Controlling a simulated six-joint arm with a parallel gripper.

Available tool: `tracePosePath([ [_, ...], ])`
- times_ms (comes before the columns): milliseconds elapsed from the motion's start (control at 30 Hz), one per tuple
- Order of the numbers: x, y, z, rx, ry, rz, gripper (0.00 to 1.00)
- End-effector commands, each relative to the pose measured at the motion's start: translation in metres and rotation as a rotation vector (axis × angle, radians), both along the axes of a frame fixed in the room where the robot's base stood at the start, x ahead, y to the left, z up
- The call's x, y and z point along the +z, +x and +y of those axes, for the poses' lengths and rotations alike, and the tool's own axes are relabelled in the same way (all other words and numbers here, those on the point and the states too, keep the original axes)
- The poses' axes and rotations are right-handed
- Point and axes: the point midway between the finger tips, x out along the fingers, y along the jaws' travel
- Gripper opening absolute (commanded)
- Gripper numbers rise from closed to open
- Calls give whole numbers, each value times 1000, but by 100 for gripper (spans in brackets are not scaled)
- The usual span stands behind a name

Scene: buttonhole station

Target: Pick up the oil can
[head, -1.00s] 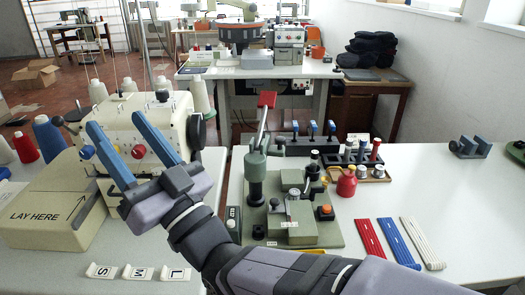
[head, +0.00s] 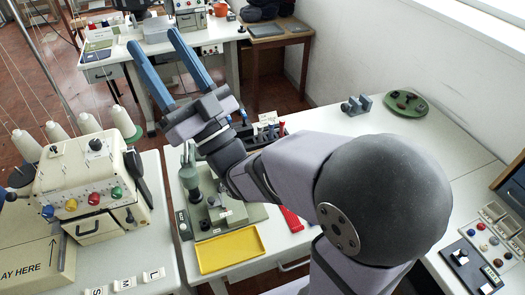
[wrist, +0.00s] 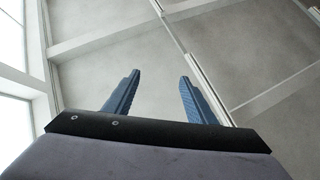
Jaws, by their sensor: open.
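My gripper (head: 157,40) is open and empty, with its two blue fingers pointing up and away above the back of the workbench in the head view. In the wrist view its fingers (wrist: 159,76) stand apart with nothing between them, against ceiling and windows. I cannot make out the oil can in either current view. A small red container with a yellow top, possibly the oil can, showed on the bench earlier; my arm now covers that area.
The green buttonhole machine (head: 209,205) stands below my arm, behind a yellow tray (head: 229,250). A cream machine (head: 80,190) with thread cones is at left.

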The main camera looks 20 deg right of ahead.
Motion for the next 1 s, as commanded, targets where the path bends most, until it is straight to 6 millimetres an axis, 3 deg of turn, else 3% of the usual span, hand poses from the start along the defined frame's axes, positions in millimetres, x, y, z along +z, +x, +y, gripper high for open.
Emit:
tracePosePath([
  [33, 9, 10, -16, -46, -9, 24, 51],
  [67, 5, 17, -27, -78, -18, 45, 51],
  [167, -53, 51, -65, -200, -66, 183, 51],
  [300, -163, 88, -109, -333, -136, 415, 51],
  [367, -214, 98, -127, -381, -167, 521, 51],
  [400, -250, 102, -140, -412, -187, 596, 51],
  [500, -334, 103, -169, -476, -232, 776, 51],
  [600, -403, 95, -192, -518, -266, 929, 51],
  [700, -451, 84, -207, -544, -289, 1042, 51],
  [800, -480, 75, -216, -557, -302, 1114, 51],
  [1000, -498, 68, -222, -563, -313, 1161, 51],
])
